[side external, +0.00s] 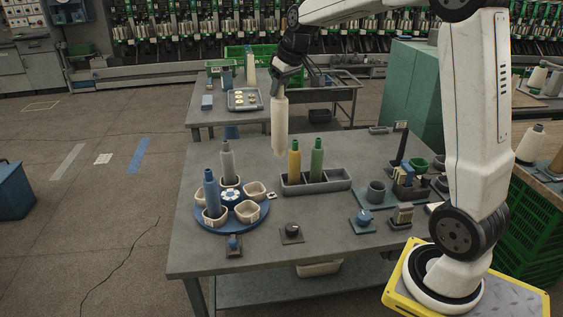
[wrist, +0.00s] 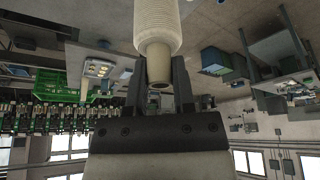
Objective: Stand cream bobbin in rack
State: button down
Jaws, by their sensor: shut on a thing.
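The cream bobbin (side external: 279,128) hangs roughly upright below my gripper (side external: 283,80), above the table and clear of it. My gripper is shut on its narrow upper end. In the wrist view the bobbin (wrist: 157,22) sits between the two dark fingers (wrist: 158,80), its wound body running out of the top of the picture. The grey rack (side external: 334,187) stands on the table below and to the right of the bobbin. A yellow bobbin (side external: 295,160) and a green bobbin (side external: 317,160) stand upright in it. Its right-end compartment looks empty.
A blue round carousel (side external: 250,214) with pale cups stands at left. A blue bobbin (side external: 211,196) and a grey bobbin (side external: 228,163) stand upright in its cups. A grey cup (side external: 376,192) and small fixtures lie right of the rack.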

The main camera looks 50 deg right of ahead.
jog(key=s+d+m+h, duration=0.1)
jog(key=s+d+m, duration=0.15)
jog(key=d, duration=1.25)
jog(key=s+d+m+h, duration=0.1)
jog(key=s+d+m, duration=0.15)
jog(key=d, duration=1.15)
notch_tip(320, 180, down, 16)
jog(key=shift+s+f+n+g, duration=0.15)
jog(key=shift+n+g, duration=0.15)
jog(key=shift+f, duration=0.15)
